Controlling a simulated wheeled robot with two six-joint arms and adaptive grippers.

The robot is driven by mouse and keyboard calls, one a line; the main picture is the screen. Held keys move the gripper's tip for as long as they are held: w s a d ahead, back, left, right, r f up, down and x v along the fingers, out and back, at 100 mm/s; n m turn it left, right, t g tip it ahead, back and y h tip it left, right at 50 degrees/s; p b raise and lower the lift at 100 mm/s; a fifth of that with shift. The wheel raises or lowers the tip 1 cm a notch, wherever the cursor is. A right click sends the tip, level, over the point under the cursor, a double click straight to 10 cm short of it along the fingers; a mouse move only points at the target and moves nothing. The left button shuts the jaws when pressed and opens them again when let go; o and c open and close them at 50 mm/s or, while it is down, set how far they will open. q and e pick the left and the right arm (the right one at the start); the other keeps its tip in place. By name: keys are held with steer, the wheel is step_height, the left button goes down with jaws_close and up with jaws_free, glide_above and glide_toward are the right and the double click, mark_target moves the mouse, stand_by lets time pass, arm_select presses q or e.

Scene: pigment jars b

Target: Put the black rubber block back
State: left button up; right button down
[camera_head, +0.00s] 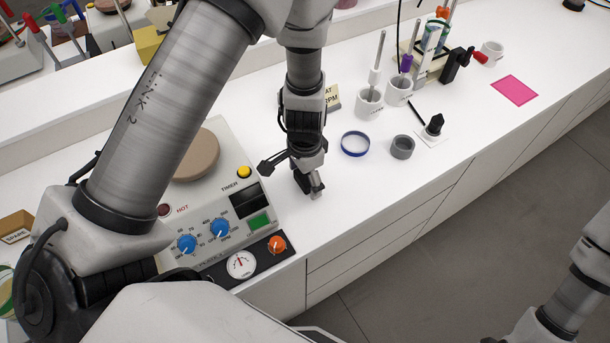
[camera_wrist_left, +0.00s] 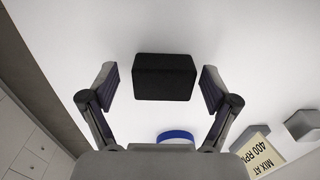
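The black rubber block (camera_wrist_left: 165,78) sits on the white worktop in the left wrist view, between the fingers of my left gripper (camera_wrist_left: 162,88). The fingers are spread, with a gap on each side of the block. In the head view my left gripper (camera_head: 309,184) points down at the worktop, just right of the grey hotplate unit. The block is largely hidden there behind the fingers, and I cannot make out its outline. My right gripper is out of view; only part of the right arm shows at the lower right.
The hotplate unit (camera_head: 207,215) with knobs stands left of the gripper. A blue ring (camera_head: 355,144), a grey ring (camera_head: 402,147), a black-topped item (camera_head: 435,126), white mugs (camera_head: 369,103) and a "MIX AT 400 RPM" card (camera_wrist_left: 258,152) are nearby. A pink mat (camera_head: 514,90) lies far right.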

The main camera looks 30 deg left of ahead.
mark_target(305, 177)
arm_select(q)
steer(key=shift+w, duration=0.1)
steer(key=shift+w+r, duration=0.1)
steer(key=shift+r, duration=0.1)
step_height(305, 177, up, 12)
steer(key=b, duration=0.1)
steer(key=shift+f, duration=0.2)
